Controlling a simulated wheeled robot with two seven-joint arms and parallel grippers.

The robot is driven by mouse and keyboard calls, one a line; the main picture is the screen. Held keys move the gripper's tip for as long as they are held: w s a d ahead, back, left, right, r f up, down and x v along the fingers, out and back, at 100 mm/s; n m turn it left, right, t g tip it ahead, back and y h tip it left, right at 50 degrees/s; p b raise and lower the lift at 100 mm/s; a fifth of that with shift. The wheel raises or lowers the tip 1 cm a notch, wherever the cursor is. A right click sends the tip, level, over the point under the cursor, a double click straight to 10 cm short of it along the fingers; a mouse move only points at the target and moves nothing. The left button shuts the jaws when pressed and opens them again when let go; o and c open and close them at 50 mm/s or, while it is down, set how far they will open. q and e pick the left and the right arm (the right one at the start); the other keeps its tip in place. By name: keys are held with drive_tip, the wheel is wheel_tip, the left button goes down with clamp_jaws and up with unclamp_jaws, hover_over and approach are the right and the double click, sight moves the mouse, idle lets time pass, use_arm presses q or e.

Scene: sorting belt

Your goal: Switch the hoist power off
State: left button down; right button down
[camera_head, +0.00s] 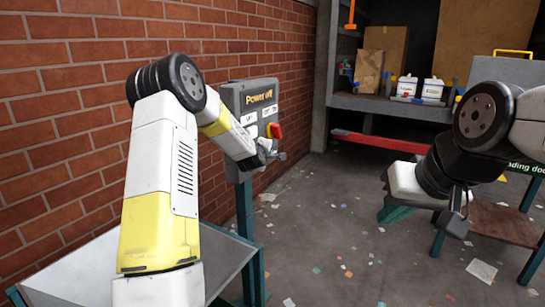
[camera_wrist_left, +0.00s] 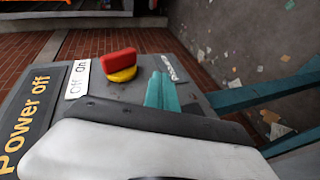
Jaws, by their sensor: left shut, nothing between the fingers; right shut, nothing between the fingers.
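The grey control box (camera_head: 236,97) with a "Power off" sign stands on a teal post in front of the brick wall. Its red knob (camera_head: 274,130) on a yellow base sits on the front face, and it also shows in the left wrist view (camera_wrist_left: 118,62), beside an "Off / On" label (camera_wrist_left: 77,79). I cannot tell which word it points to. My left gripper (camera_wrist_left: 161,90) is shut and empty, its teal fingers just right of the knob in that view; contact is unclear. My right gripper (camera_head: 394,214) is shut and empty, away from the box.
A shelf (camera_head: 390,106) at the back holds cardboard boxes and white tubs. A red bar (camera_head: 380,142) runs below it. A grey tray-like surface (camera_head: 90,270) lies under my left arm. A wooden-topped bench (camera_head: 505,224) stands at right. The middle floor is open, with scattered scraps.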

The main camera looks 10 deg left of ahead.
use_arm(q)
drive_tip(key=shift+f+v, duration=0.2)
drive_tip(key=shift+v, duration=0.9)
drive_tip(key=shift+f+v, duration=0.2)
drive_tip(key=shift+v, duration=0.9)
drive_tip(key=shift+s+a, duration=0.1)
